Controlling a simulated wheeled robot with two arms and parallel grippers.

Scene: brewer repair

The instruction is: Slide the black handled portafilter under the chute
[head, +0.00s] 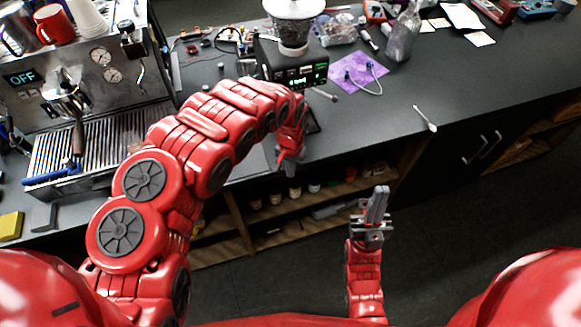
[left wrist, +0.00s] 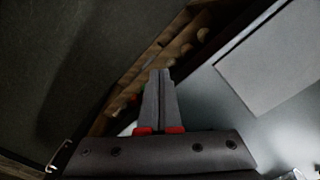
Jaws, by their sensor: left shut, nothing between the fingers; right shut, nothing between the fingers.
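The grinder (head: 290,65) with a lit green display and a clear hopper (head: 293,25) stands on the dark counter. My left arm crosses in front of it, and its chute cannot be made out. A short dark rod (head: 323,94) shows at the grinder's right front; I cannot tell whether it is the black handled portafilter's handle. My left gripper (head: 289,166) is shut and empty at the counter's front edge, pointing down; it also shows in the left wrist view (left wrist: 160,95). My right gripper (head: 376,205) is shut and empty, off the counter over the floor.
An espresso machine (head: 90,75) stands at the left, with a brown-handled portafilter (head: 78,137) in it. A purple cloth (head: 358,73), a glass bottle (head: 402,38) and a spoon (head: 425,118) lie or stand further right. Shelves (head: 335,195) sit below the counter. A flat grey sheet (left wrist: 275,55) shows in the left wrist view.

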